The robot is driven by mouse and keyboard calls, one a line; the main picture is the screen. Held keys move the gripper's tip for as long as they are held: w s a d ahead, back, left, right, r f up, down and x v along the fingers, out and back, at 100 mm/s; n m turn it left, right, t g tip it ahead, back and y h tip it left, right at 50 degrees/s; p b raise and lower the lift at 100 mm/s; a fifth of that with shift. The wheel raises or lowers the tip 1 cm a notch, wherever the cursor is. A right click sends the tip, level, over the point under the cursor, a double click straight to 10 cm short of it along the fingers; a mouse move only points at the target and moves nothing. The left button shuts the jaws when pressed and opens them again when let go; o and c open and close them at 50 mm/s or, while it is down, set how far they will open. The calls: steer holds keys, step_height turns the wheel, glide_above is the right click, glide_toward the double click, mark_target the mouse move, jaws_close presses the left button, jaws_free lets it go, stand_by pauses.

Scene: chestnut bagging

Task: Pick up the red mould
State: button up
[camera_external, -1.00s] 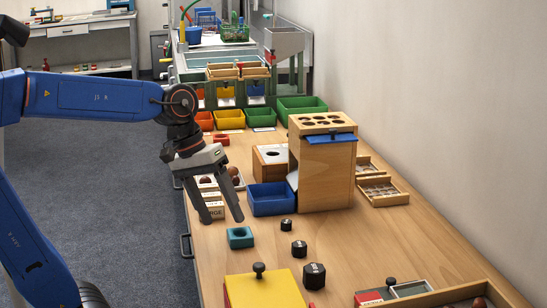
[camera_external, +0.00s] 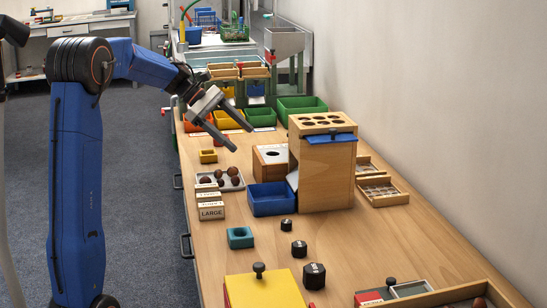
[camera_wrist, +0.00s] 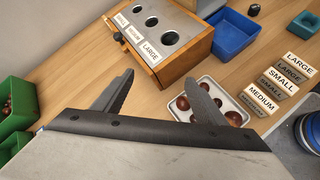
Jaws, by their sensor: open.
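The red mould (camera_external: 225,137) is a small block near the left edge of the table in the external view, in front of the coloured bins. It is mostly hidden behind a finger of my gripper (camera_external: 241,140). My gripper is open and empty, its fingers pointing down and to the right. How high it is above the mould, I cannot tell.
A yellow mould (camera_external: 208,156) stands nearer, beside a tray of chestnuts (camera_wrist: 247,108) and label blocks (camera_external: 211,211). A wooden box with holes (camera_wrist: 175,68), a blue bin (camera_external: 271,200) and a teal mould (camera_external: 240,237) are around. Green bins (camera_wrist: 14,118) lie left in the wrist view.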

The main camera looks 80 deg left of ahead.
steer(key=s+a+n, duration=0.1)
steer(key=s+a, duration=0.1)
steer(key=a, duration=0.3)
steer(key=s+a+f+n+t, duration=0.1)
steer(key=s+a+n, duration=0.1)
steer(key=a, duration=0.3)
steer(key=s+a+n+t+y, duration=0.1)
steer(key=s+a, duration=0.1)
steer(key=a, duration=0.3)
steer(key=shift+f+n, duration=0.3)
steer(key=shift+f, duration=0.05)
steer(key=s+a+f+n+t+y, duration=0.2)
steer(key=s+a+n, duration=0.3)
steer(key=s+a, duration=0.75)
steer(key=x, duration=0.4)
steer(key=a+x, duration=0.1)
steer(key=x, duration=0.4)
steer(key=r+x, duration=0.1)
steer(key=x, duration=0.4)
steer(key=shift+w+a, duration=0.2)
steer(key=shift+w, duration=0.05)
steer(key=shift+x, duration=2.6)
steer(key=shift+d+r, duration=0.1)
steer(key=shift+d, duration=0.1)
steer(key=c, duration=1.2)
